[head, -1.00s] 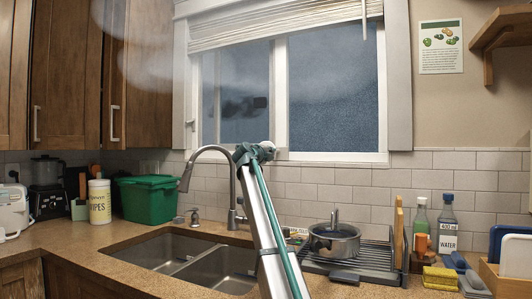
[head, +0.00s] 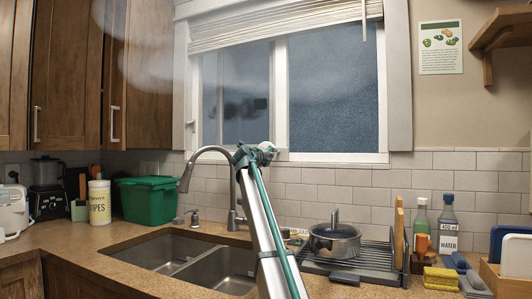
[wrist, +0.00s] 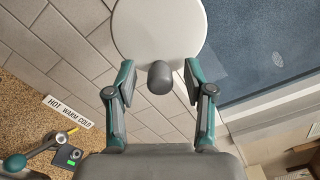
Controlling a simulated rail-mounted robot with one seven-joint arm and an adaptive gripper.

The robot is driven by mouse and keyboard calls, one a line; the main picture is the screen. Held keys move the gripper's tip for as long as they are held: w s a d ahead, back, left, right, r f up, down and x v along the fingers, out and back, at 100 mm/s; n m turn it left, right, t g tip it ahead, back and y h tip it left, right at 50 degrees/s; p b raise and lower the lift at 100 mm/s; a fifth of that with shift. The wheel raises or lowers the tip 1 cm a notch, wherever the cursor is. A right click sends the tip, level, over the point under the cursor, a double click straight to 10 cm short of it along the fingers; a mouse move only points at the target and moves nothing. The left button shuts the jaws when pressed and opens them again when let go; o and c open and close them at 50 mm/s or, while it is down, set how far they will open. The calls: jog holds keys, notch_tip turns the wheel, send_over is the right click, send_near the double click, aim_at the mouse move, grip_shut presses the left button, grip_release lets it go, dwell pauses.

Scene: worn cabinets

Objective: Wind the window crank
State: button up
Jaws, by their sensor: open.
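In the wrist view, a dark grey rounded knob (wrist: 160,77) stands between the fingertips of my gripper (wrist: 158,88). The fingers are open, with a visible gap on each side of the knob. A white round plate (wrist: 150,28) lies behind the knob, cut off by the top edge; it may be part of the window crank. In the head view, my gripper (head: 255,153) is at the lower edge of the window (head: 333,95), above the sink, and my arm hides what is behind it. The crank cannot be made out clearly there.
The faucet (head: 184,175) arches just left of my arm, over the double sink (head: 222,268). A pot (head: 334,243) on the drying rack (head: 376,266) stands to the right. A green bin (head: 146,202) is at the left. Tiled wall (wrist: 60,48) borders the window.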

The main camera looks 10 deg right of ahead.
jog(key=shift+s, duration=0.1)
jog(key=b+v, duration=0.2)
jog(key=v, duration=0.2)
jog(key=shift+s+a, duration=0.25)
jog(key=shift+s, duration=0.1)
